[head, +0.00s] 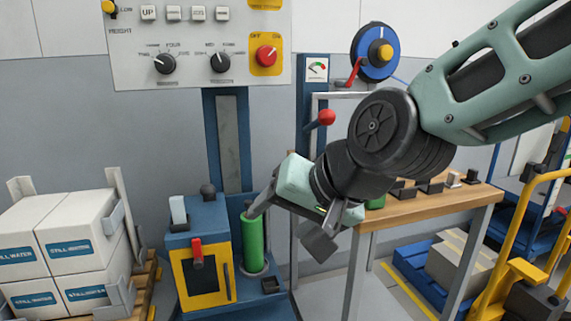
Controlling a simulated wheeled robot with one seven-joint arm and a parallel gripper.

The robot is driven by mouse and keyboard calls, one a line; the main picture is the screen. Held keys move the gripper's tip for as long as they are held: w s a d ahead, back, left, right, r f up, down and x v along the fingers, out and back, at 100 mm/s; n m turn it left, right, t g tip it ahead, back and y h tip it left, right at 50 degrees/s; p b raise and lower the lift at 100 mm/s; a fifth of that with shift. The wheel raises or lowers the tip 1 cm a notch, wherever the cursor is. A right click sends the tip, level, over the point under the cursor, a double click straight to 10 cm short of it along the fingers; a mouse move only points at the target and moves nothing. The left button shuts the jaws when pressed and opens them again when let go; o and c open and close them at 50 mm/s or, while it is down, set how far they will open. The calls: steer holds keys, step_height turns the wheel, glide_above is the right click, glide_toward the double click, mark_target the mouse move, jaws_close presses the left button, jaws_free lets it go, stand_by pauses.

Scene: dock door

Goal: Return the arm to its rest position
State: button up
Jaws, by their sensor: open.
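My arm (385,135) reaches in from the upper right and bends down at a dark wrist joint. My gripper (290,225) hangs from it near the middle of the picture, pale green with dark fingers. The fingers are spread apart and nothing shows between them. The left finger overlaps the top of an upright green cylinder (252,245) in the picture; I cannot tell whether they touch. The cylinder stands at the right side of a blue machine (195,240) with a yellow-framed door.
A wooden-topped workbench (425,208) stands behind my gripper at the right. A control panel (195,45) hangs above left. A red-knobbed lever (326,118) is close to my wrist. White boxes (70,225) are stacked at left, a yellow cart (520,240) at right.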

steer(key=s+d+f+n+g+h, duration=0.35)
steer(key=s+d+f, duration=0.3)
steer(key=s, duration=0.25)
steer(key=s+d+f+n+g+h, duration=0.3)
steer(key=s+d+f+n, duration=0.15)
steer(key=s+d, duration=0.4)
step_height(320, 180, up, 20)
steer(key=p, duration=2.1)
steer(key=shift+w+a, duration=0.25)
steer(key=shift+a, duration=0.05)
steer(key=shift+y, duration=0.25)
